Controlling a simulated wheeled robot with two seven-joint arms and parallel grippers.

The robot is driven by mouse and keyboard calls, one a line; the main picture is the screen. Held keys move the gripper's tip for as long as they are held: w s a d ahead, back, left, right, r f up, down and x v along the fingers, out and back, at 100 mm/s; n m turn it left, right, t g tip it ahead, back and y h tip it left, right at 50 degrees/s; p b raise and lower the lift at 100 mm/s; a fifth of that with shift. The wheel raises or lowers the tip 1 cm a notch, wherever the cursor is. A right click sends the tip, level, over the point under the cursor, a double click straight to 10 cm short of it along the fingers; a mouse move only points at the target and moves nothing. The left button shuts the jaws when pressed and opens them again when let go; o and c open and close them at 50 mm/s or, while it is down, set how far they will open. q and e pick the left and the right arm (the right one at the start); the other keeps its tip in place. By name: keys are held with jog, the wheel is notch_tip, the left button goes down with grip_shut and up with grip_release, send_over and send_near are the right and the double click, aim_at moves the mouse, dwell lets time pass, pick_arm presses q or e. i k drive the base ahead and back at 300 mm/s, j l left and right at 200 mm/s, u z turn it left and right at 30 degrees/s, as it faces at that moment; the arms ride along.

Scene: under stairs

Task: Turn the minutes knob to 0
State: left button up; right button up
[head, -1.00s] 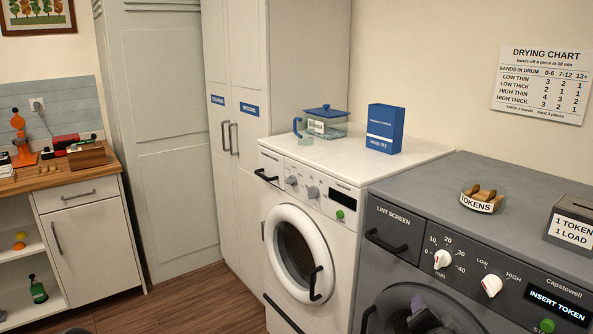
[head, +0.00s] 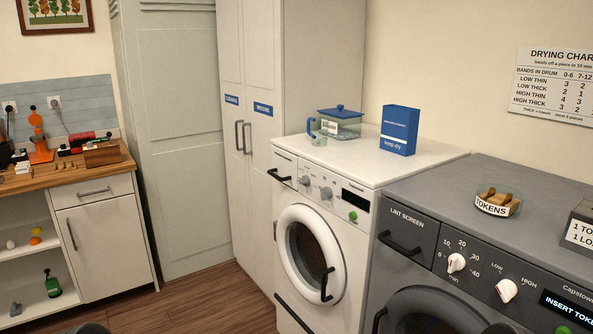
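A dish of tokens (head: 497,203) and a token box (head: 583,232) stand on the dryer. A white washer (head: 345,160) stands to its left, with a blue box (head: 399,130) and a lidded container (head: 340,124) on top. Wooden floor (head: 215,305) is clear at lower left.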

aim_at(456, 261)
jog(key=z, duration=1.25)
